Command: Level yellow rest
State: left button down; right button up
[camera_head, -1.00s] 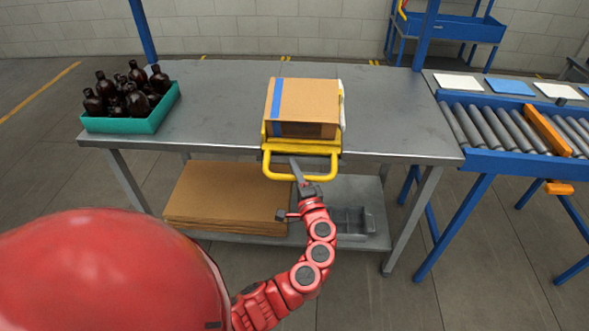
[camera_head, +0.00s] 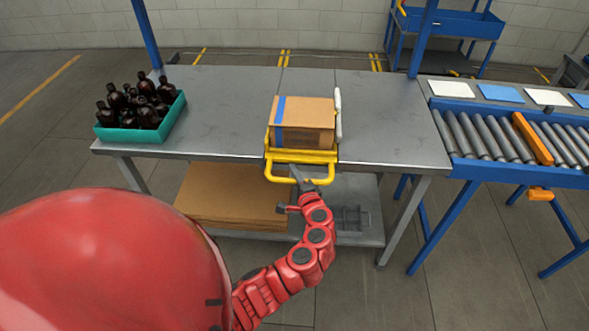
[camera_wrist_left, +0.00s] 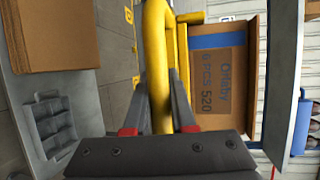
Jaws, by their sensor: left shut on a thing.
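The yellow rest (camera_head: 301,157) is a yellow frame with a looped handle at the front edge of the grey table. A cardboard box (camera_head: 306,111) with a blue tape stripe sits on it, its top and front face visible. My left gripper (camera_head: 297,177) is shut on the handle's front bar, below the box. In the left wrist view, the yellow bar (camera_wrist_left: 157,60) runs between the two dark fingers, and the box (camera_wrist_left: 221,85) shows its printed face beyond. The underside of the rest is hidden. My right gripper is out of view.
A teal crate (camera_head: 130,135) of amber bottles (camera_head: 144,100) stands at the table's left end. A roller conveyor (camera_head: 490,135) stands at the right. Flat cardboard (camera_head: 230,195) lies on the lower shelf.

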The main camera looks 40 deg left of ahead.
pick_arm(q)
jog(key=c, duration=0.8)
grip_release()
jog(key=shift+o, duration=0.2)
jog(key=b+v, duration=0.2)
jog(key=v, duration=1.5)
jog(key=shift+d, duration=0.2)
jog(key=shift+s+r, duration=0.1)
